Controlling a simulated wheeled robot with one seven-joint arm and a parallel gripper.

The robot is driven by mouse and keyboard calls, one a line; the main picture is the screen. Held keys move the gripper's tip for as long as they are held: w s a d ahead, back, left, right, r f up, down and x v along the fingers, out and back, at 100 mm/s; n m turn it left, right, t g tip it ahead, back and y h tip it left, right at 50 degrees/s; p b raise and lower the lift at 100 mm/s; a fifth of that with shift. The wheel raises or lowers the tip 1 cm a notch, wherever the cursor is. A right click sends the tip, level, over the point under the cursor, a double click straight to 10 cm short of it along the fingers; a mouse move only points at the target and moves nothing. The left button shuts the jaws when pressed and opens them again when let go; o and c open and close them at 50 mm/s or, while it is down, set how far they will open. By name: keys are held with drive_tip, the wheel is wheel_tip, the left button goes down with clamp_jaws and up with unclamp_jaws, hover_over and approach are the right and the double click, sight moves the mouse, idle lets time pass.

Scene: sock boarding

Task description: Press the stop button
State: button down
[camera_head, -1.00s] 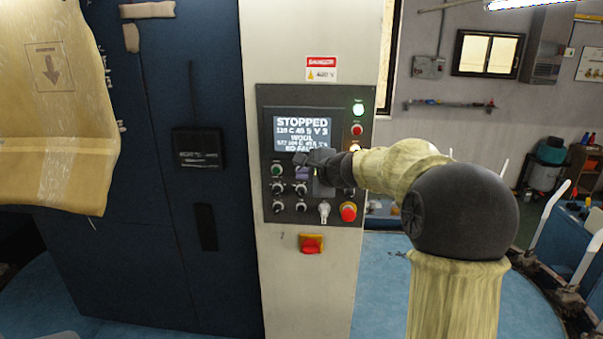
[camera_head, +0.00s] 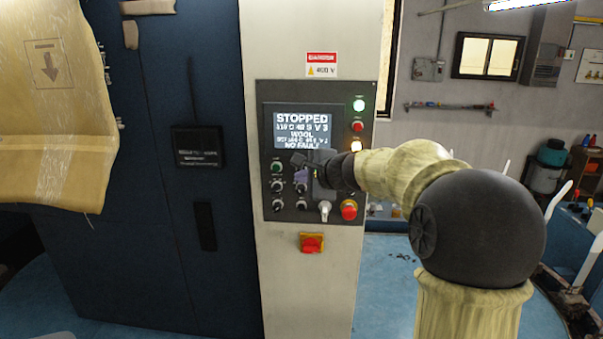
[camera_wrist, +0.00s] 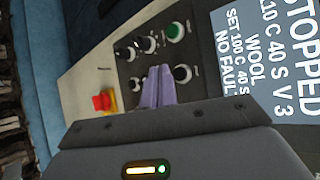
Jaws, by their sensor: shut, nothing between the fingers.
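The control panel (camera_head: 268,125) is on a pale machine column. Its screen (camera_head: 302,130) reads STOPPED, WOOL and NO FAULT. A green button (camera_head: 277,167) is below the screen at the left; it also shows in the wrist view (camera_wrist: 175,31). A red mushroom button (camera_head: 348,209) is at the panel's lower right. My gripper (camera_head: 301,174) is shut and empty in front of the panel. Its purple fingertips (camera_wrist: 158,72) are close to the buttons; contact cannot be told.
Several black knobs (camera_head: 278,187) and a key switch (camera_head: 324,208) are around the gripper. Lamps (camera_head: 358,105) line the panel's right side. A red and yellow switch (camera_head: 311,243) is below the panel. A dark cabinet (camera_head: 160,250) stands left; blue floor (camera_head: 390,285) is open at right.

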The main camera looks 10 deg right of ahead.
drive_tip(key=s, duration=0.1)
drive_tip(key=s+a+b, duration=0.1)
drive_tip(key=s, duration=0.1)
drive_tip(key=shift+s, duration=0.2)
idle(0.5)
drive_tip(key=s+f+n+g+h+b, duration=0.2)
drive_tip(key=s+f+n+g, duration=0.2)
drive_tip(key=s+f+n, duration=0.4)
drive_tip(key=s+f+n+g+h+b, duration=0.2)
drive_tip(key=s+f+n+g, duration=0.3)
drive_tip(key=s+f, duration=1.4)
wheel_tip(320, 180, down, 4)
drive_tip(key=n, duration=0.4)
drive_tip(key=shift+s+a+h+b, duration=0.15)
drive_tip(key=shift+s+h+b, duration=0.05)
drive_tip(key=shift+h+b, duration=0.2)
